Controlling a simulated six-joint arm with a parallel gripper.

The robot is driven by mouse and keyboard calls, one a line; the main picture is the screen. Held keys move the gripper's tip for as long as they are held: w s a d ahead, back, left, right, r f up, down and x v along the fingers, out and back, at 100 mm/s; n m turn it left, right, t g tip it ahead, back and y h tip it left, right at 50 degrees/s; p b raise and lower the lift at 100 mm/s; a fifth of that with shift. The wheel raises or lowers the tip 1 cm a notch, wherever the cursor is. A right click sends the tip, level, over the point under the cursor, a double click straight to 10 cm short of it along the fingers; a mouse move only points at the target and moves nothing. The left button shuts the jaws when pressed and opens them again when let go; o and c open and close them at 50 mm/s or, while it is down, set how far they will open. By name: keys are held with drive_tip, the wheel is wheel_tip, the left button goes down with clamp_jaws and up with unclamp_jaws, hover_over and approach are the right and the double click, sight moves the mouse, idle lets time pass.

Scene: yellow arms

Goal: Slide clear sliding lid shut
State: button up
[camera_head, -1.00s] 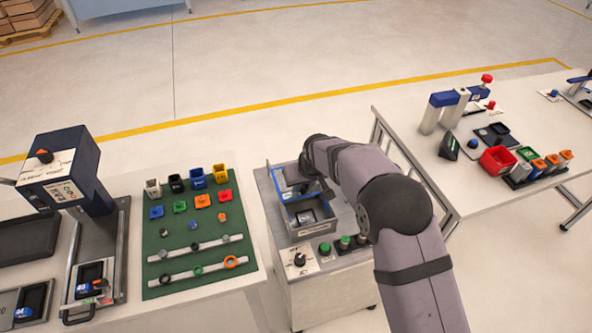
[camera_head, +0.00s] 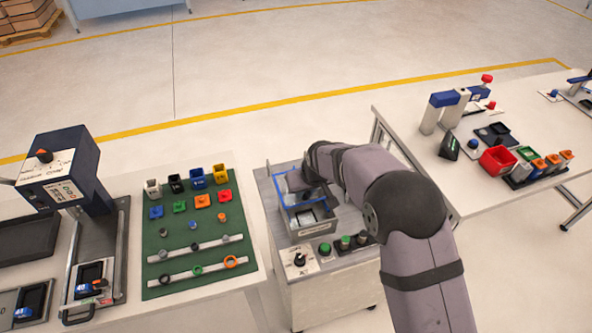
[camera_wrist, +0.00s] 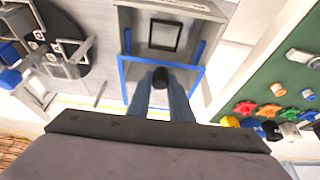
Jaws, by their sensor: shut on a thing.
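The clear sliding lid (camera_head: 306,204) shows as a thin blue frame over the grey box (camera_head: 318,229) on the small cart. In the wrist view the lid's blue edge (camera_wrist: 185,66) crosses the box (camera_wrist: 136,20), with part of the inside and a dark square outline beyond it. My gripper (camera_wrist: 161,88) is shut on the dark lid knob (camera_wrist: 160,76), between its two fingers. In the head view my gripper (camera_head: 301,183) is over the back part of the box, and the arm's wrist hides part of the lid and box.
Green buttons (camera_head: 325,248) and a selector knob (camera_head: 299,259) sit on the cart's front panel. A green mat (camera_head: 160,255) with coloured parts lies on the table at left. Another table (camera_head: 400,117) with a red bin (camera_head: 497,160) stands at right.

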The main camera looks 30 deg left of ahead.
drive_tip(key=shift+s+d+r, duration=0.1)
drive_tip(key=shift+s+d, duration=0.7)
idle(0.5)
drive_tip(key=shift+s+d, duration=1.9)
idle(0.6)
